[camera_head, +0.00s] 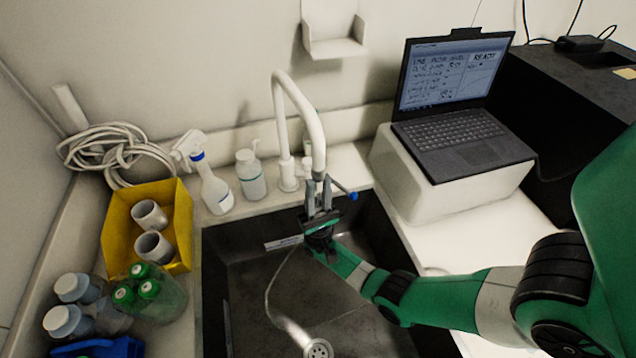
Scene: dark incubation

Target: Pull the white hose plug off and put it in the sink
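The white faucet (297,98) rises behind the dark sink (235,285), and its curved spout comes down over the basin. My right gripper (318,188) points up from below at the spout's end, with one finger on each side of it. A separate white plug cannot be made out there, as the fingers and their small size in view hide it. Whether the fingers press on anything is unclear. A thin pale line (268,292) runs down the basin to a whitish patch beside the drain (318,348). My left gripper is out of view.
A coiled white hose (115,140) hangs at the left. A laptop (460,140) sits on a white block (400,180) at right.

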